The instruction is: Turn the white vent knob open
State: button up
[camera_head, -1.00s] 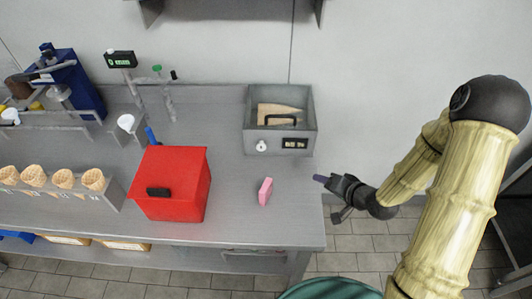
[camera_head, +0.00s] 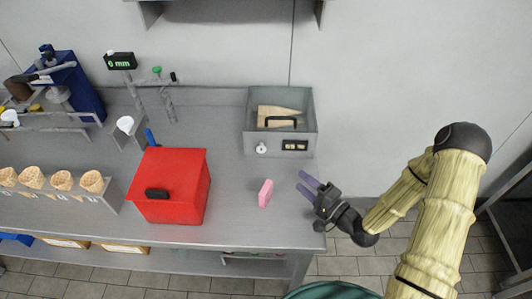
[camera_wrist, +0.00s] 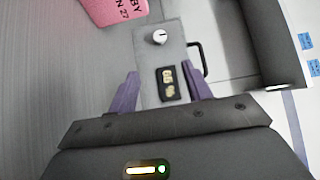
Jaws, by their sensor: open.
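The white vent knob (camera_head: 262,148) sits on the front face of a grey box (camera_head: 252,122) at the back right of the steel counter. It also shows in the wrist view (camera_wrist: 160,37), with a dark pointer mark, beyond my fingertips. A small dark display (camera_head: 294,145) is to the right of the knob; in the wrist view the display (camera_wrist: 172,83) lies between my fingers. My gripper (camera_head: 306,182) is open and empty, in front of and to the right of the box, apart from the knob. Its two purple fingers point toward the box.
A pink block (camera_head: 265,193) stands on the counter left of my gripper. A red box (camera_head: 180,170) with a black handle stands further left. A holder with several cones (camera_head: 60,180) is at the far left. The counter's right edge lies below my gripper.

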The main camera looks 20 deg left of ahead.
aim_at(263, 151)
jog(key=p+x, duration=0.3)
jog(key=x, duration=1.3)
jog(key=shift+w+a, duration=0.1)
jog(key=shift+a, duration=0.25)
jog(key=c, duration=1)
